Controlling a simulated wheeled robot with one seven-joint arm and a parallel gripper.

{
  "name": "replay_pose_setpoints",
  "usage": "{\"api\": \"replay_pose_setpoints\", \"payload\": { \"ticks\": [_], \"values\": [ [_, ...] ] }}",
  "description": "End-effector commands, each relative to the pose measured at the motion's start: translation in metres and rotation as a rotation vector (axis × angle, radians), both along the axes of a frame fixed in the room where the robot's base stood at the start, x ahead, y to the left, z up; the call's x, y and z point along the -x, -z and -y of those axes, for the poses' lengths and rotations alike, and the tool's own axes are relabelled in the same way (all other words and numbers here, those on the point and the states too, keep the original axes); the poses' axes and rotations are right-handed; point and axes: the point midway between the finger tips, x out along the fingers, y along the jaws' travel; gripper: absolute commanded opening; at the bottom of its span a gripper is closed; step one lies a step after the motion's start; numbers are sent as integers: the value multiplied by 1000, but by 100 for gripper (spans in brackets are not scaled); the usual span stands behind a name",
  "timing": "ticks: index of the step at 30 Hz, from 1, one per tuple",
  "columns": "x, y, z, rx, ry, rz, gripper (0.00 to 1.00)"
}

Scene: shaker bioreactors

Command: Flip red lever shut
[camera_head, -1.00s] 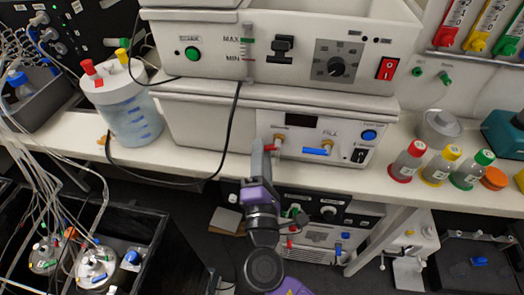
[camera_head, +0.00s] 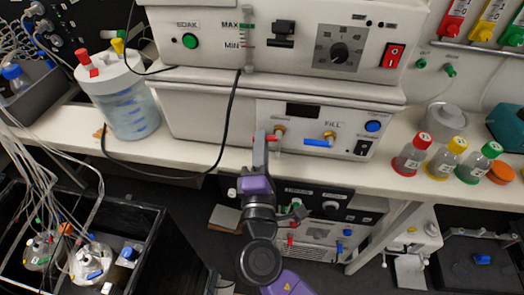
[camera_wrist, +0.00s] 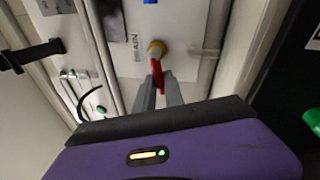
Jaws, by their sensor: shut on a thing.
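The red lever (camera_head: 271,138) sits on a brass valve at the left of the lower white unit's front panel (camera_head: 350,142). In the wrist view the red lever (camera_wrist: 157,76) stands between my fingertips, in front of the brass fitting (camera_wrist: 155,49) beside the label DRAIN. My gripper (camera_head: 262,139) reaches up from below and is shut on the red lever. In the wrist view my gripper (camera_wrist: 160,92) has a finger on each side of it. The fingers hide part of the lever in the head view.
A blue lever (camera_head: 318,142) on the FILL valve lies close to the right of my gripper. A black cable (camera_head: 229,115) hangs to the left. Capped bottles (camera_head: 411,157) stand on the bench at right, and a white-lidded jar (camera_head: 131,108) at left.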

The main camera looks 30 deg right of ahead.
Motion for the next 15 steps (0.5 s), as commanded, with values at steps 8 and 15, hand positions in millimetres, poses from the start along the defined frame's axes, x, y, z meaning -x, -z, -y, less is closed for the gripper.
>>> {"api": "replay_pose_setpoints", "payload": {
  "ticks": [8, 15],
  "values": [
    [-1, -3, -1, -149, 1, 112, 0],
    [-1, -8, -1, -184, 2, 134, 0]
  ]
}}
